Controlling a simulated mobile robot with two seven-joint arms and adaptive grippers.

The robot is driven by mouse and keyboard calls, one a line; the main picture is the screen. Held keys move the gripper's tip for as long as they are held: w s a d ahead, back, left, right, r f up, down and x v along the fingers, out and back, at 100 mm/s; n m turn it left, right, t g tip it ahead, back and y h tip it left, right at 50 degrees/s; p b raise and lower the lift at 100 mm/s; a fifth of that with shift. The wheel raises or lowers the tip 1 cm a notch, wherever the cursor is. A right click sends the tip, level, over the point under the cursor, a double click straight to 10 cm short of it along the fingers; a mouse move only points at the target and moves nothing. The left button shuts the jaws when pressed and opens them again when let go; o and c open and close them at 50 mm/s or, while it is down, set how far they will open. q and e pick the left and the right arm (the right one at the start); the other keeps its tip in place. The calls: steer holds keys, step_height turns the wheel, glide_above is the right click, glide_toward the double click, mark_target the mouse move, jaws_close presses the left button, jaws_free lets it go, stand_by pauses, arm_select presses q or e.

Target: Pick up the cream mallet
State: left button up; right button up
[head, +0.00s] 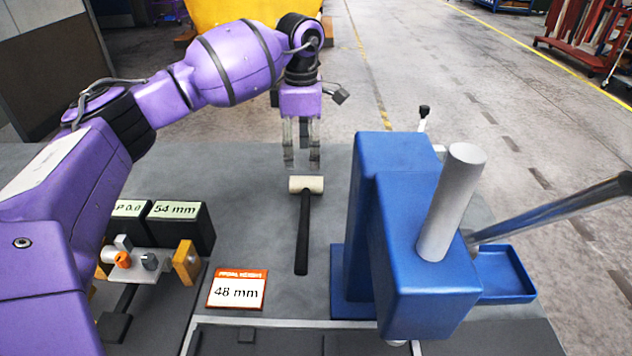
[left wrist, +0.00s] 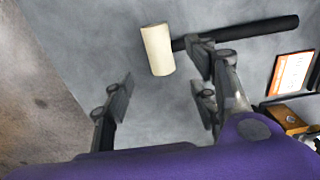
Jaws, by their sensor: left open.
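The cream mallet (head: 306,184) lies on the grey bench top, its cream head at the far end and its black handle pointing toward me. In the left wrist view the mallet's head (left wrist: 158,50) is at the top middle, with its handle running right, partly behind a finger. My left gripper (head: 302,164) points down, open and empty, just beyond the mallet's head in the head view. In the left wrist view the open fingers (left wrist: 162,88) have bare bench between them. The gap to the mallet is hard to judge. My right gripper is not in view.
A blue press (head: 415,230) with a grey cylinder and long lever stands close right of the mallet. A blue tray (head: 505,275) is beside it. A "48 mm" card (head: 237,289) lies near the handle's end. Dark boxes, one marked "54 mm" (head: 180,228), stand left.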

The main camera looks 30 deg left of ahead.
mark_target(307, 178)
arm_select(q)
steer(key=shift+s+d+f, duration=0.1)
steer(key=shift+s+f, duration=0.05)
steer(key=shift+f, duration=0.5)
steer(key=shift+s+f, duration=0.15)
steer(key=shift+f, duration=0.45)
steer(key=f, duration=0.3)
steer(key=f+p, duration=0.1)
steer(key=shift+w+d+f, duration=0.1)
steer(key=shift+w+f, duration=0.3)
jaws_close()
steer(key=shift+r, duration=0.1)
